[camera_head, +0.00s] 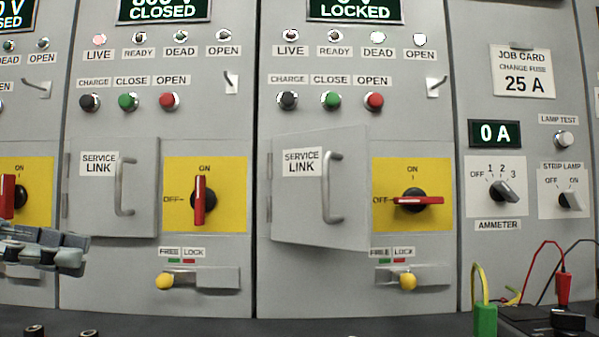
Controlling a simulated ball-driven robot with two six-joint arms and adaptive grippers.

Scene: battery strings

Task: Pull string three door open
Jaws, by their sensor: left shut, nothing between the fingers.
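The right-hand string cabinet has a grey service link door (310,215), standing slightly ajar, hinged on its left with its free edge swung out. Its upright bar handle (328,188) is near the free edge. The screen (354,10) above reads LOCKED. The red switch handle (418,200) beside the door lies horizontal, toward OFF. The yellow knob (408,281) below sits under the LOCK label. My left gripper (72,258) is shut and empty at the far left, well away from this door. My right gripper is not in view.
The middle cabinet's service link door (112,188) looks shut, its red switch handle (199,200) upright at ON. A meter with yellow and red leads (540,318) stands on the dark bench at lower right. The space before the ajar door is clear.

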